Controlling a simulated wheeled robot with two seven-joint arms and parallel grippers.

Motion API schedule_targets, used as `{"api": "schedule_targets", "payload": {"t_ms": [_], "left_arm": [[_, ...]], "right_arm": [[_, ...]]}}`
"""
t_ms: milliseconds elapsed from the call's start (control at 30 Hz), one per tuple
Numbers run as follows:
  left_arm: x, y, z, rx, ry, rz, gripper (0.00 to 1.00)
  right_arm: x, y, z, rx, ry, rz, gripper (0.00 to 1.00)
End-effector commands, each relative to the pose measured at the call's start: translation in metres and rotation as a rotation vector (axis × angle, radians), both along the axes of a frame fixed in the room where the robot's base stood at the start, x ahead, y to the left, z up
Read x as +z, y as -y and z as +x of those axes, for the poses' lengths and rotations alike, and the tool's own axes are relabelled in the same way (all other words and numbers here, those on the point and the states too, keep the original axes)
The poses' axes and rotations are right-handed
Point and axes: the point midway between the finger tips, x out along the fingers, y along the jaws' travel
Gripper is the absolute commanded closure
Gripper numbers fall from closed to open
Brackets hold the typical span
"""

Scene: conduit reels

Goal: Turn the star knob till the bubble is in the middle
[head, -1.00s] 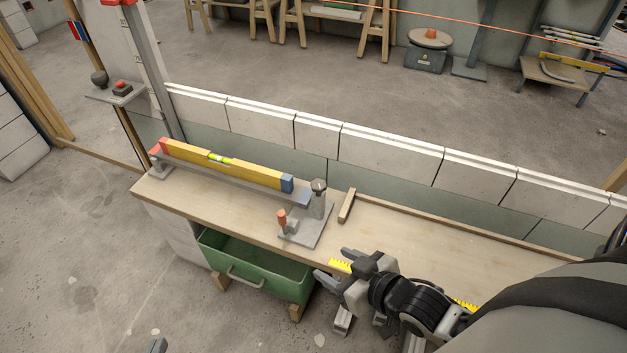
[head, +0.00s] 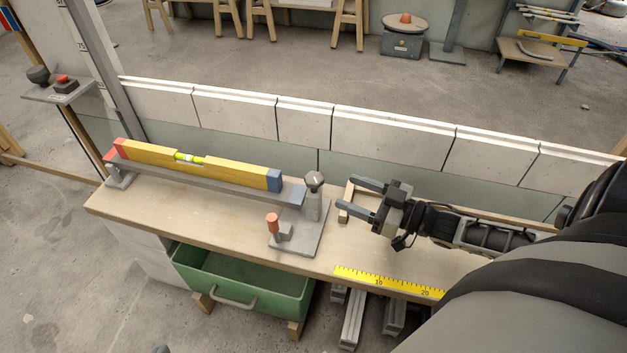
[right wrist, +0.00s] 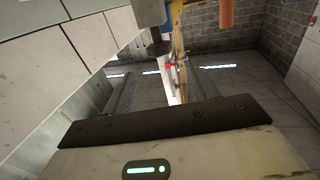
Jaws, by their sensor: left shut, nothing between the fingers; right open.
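A yellow spirit level (head: 145,153) with red and blue ends lies on a grey bar on the bench. Its green vial (head: 188,158) is visible, but the bubble's exact place is too small to tell. The grey star knob (head: 314,180) tops a short post at the bar's right end. My right gripper (head: 347,194) is open and empty just right of the knob, its fingers pointing left towards the post, not touching it. Only a small tip of my left gripper (head: 160,349) shows at the bottom edge, shut and empty, far from the knob.
An orange-topped handle (head: 272,224) stands on the base plate (head: 305,240) in front of the post. A yellow ruler (head: 390,283) runs along the front edge. A green drawer (head: 245,290) sits below the bench (head: 215,220).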

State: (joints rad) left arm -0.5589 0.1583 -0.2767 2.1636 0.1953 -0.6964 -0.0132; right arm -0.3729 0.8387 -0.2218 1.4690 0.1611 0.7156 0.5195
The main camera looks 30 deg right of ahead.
Motion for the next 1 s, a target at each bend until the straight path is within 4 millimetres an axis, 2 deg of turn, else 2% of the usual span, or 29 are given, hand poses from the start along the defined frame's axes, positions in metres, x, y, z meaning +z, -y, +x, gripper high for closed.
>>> {"api": "schedule_targets", "payload": {"t_ms": [100,200,400,600,900,1000], "left_arm": [[-0.006,0.002,0.001,-0.006,0.005,-0.005,1.0],[-0.002,0.003,0.003,-0.005,0.031,-0.014,1.0],[0.003,0.005,0.005,-0.005,0.066,-0.027,1.0],[0.007,0.007,0.007,-0.004,0.089,-0.039,1.0],[0.01,0.008,0.004,-0.009,0.092,-0.041,1.0],[0.009,0.008,0.003,-0.01,0.089,-0.04,1.0]], "right_arm": [[-0.001,-0.013,0.025,0.0,0.006,0.002,0.42],[-0.001,-0.023,0.044,0.0,0.005,0.001,0.42],[-0.001,-0.039,0.072,-0.001,0.002,0.001,0.42],[-0.001,-0.046,0.084,-0.001,-0.001,0.0,0.42],[-0.001,-0.047,0.086,-0.001,-0.002,-0.001,0.42],[-0.001,-0.046,0.086,-0.001,-0.002,-0.001,0.7]]}}
